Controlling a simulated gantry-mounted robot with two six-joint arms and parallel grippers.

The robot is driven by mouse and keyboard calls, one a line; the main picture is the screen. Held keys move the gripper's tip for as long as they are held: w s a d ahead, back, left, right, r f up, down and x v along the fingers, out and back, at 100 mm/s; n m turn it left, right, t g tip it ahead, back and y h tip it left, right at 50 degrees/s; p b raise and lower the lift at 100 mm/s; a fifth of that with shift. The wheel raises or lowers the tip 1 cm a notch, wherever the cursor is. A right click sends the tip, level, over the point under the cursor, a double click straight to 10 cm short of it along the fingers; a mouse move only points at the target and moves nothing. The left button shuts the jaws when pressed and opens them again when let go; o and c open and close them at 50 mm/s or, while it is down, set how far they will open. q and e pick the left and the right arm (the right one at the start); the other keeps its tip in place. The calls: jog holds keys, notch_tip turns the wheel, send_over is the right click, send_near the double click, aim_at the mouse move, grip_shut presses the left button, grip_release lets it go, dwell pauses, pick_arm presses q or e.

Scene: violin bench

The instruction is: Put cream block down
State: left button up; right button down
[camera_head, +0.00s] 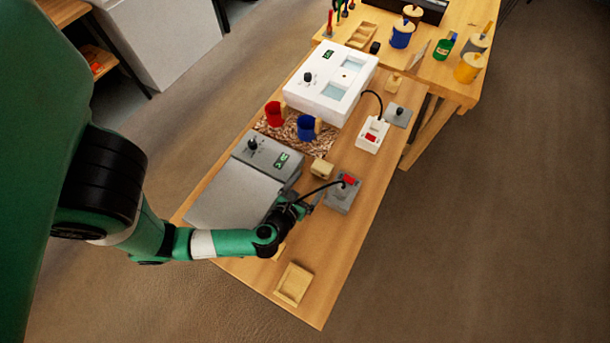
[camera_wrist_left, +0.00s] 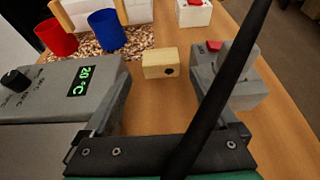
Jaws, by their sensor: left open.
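A cream block (camera_head: 321,168) rests on the wooden bench between the grey hot plate with a green display and the grey box with a red switch. In the left wrist view the cream block (camera_wrist_left: 158,64) lies ahead of the fingers and shows a dark round spot on its near face. My left gripper (camera_head: 307,201) is open and empty, on the near side of the block and apart from it. In the left wrist view its spread fingers (camera_wrist_left: 163,115) show with bare bench between them. My right gripper is not in view.
The grey hot plate (camera_head: 268,156) is left of the gripper, the grey switch box (camera_head: 342,196) right. A black cord (camera_wrist_left: 215,95) crosses the wrist view. Red (camera_head: 274,114) and blue (camera_head: 306,127) cups stand beyond. A wooden tray (camera_head: 294,284) lies at the near end.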

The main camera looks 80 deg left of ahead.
pick_arm(q)
jog(key=shift+v, duration=1.4)
